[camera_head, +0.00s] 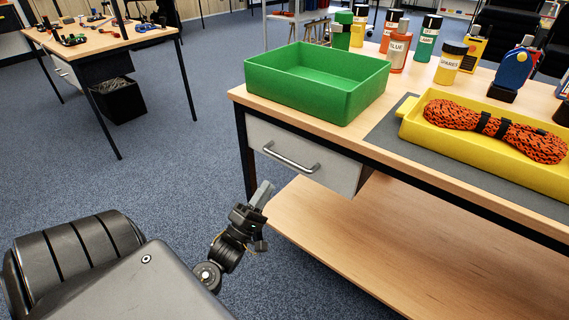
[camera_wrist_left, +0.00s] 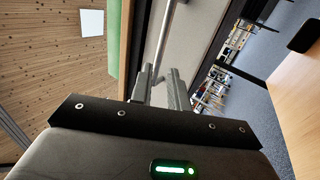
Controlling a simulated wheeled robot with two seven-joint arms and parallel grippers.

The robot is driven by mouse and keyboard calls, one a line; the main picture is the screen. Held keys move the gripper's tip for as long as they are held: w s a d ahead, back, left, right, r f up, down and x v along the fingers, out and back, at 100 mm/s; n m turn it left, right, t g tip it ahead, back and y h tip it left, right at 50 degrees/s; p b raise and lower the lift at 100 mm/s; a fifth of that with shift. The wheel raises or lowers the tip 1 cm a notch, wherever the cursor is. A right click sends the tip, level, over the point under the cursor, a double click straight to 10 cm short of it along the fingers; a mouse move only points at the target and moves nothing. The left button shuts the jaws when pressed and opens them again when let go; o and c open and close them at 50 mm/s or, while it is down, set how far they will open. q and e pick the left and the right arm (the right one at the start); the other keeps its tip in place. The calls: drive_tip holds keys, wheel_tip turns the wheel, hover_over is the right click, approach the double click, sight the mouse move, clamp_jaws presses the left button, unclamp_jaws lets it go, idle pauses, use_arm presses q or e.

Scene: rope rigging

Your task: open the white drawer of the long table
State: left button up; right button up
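The white drawer (camera_head: 325,169) sits under the left end of the long table (camera_head: 240,95), and its front looks flush with the frame. A metal bar handle (camera_head: 290,159) runs across its front. My left gripper (camera_head: 263,191) is below the handle and a little to its left in the head view, apart from it. In the left wrist view its two fingers (camera_wrist_left: 161,85) are spread with a gap between them and nothing held. The handle (camera_wrist_left: 164,42) lies ahead of them, roughly in line with the gap. My right gripper is not in view.
A green tray (camera_head: 325,100) stands on the table above the drawer. A yellow tray (camera_head: 425,130) with orange rope (camera_head: 490,128) lies on a grey mat. Several bottles stand behind. A wooden lower shelf (camera_head: 365,245) extends below the drawer. Open carpet lies left of the table.

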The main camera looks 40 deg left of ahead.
sight(285, 160)
use_arm(q)
drive_tip(key=x, duration=1)
drive_tip(key=shift+w+b, duration=0.1)
drive_tip(key=shift+b, duration=0.25)
clamp_jaws()
